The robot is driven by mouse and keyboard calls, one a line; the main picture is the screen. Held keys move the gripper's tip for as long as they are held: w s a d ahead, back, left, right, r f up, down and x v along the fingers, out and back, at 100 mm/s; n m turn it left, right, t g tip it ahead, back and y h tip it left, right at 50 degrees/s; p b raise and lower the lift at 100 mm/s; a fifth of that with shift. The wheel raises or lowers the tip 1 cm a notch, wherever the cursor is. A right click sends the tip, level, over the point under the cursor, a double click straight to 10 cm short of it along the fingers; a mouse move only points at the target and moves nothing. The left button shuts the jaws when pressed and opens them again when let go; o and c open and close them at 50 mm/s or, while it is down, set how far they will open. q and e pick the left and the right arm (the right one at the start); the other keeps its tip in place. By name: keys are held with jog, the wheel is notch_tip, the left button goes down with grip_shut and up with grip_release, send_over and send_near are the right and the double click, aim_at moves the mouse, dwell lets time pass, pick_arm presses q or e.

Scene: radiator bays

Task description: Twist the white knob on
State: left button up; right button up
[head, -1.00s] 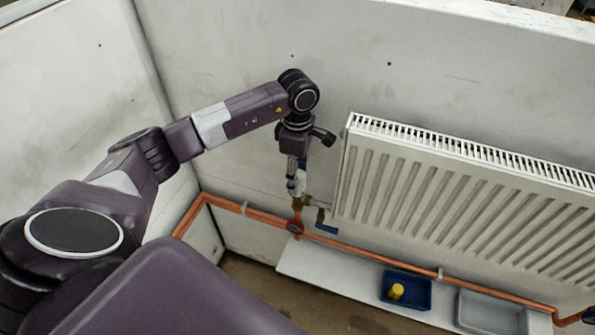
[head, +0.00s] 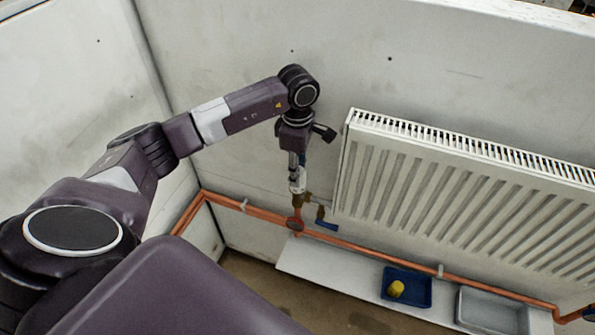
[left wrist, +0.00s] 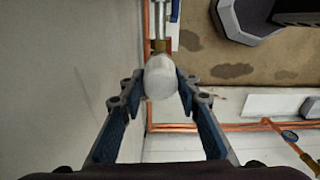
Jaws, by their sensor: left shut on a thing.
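The white knob (head: 298,185) sits at the top of the brass valve (head: 297,201) at the lower left corner of the radiator (head: 440,190). My left gripper (head: 297,173) points down over it, with its fingers around the knob. In the left wrist view the white knob (left wrist: 160,78) is between the two blue-and-grey fingers, and the gripper (left wrist: 160,84) is shut on it. Brass and a pale pipe show beyond the knob there. The fingers hide part of the knob in the head view. My right gripper is not in view.
A blue-handled valve (head: 326,225) and a red round part (head: 295,224) are close below. Copper pipe (head: 380,256) runs along the wall. A white board (head: 330,267) bears a blue tray (head: 424,302) with a yellow piece (head: 396,288) and a grey tray (head: 492,313).

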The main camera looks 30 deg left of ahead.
pick_arm(q)
jog(key=shift+f, duration=0.15)
jog(key=shift+f+m+b, duration=0.2)
jog(key=shift+m+b, duration=0.3)
jog(key=shift+b, duration=0.05)
jog(key=m+b, duration=0.2)
jog(key=m, duration=0.1)
jog(key=shift+m, duration=0.4)
jog(key=m+b, duration=0.3)
jog(key=m, duration=0.1)
jog(key=shift+s+m, duration=0.1)
jog(key=shift+m, duration=0.2)
jog(key=m, duration=0.2)
jog(key=shift+r+m+b, duration=0.1)
jog(key=shift+m+b, duration=0.2)
jog(key=shift+b, duration=0.1)
jog(key=o, duration=1.3)
jog(key=shift+a, duration=0.2)
jog(key=shift+c, duration=0.2)
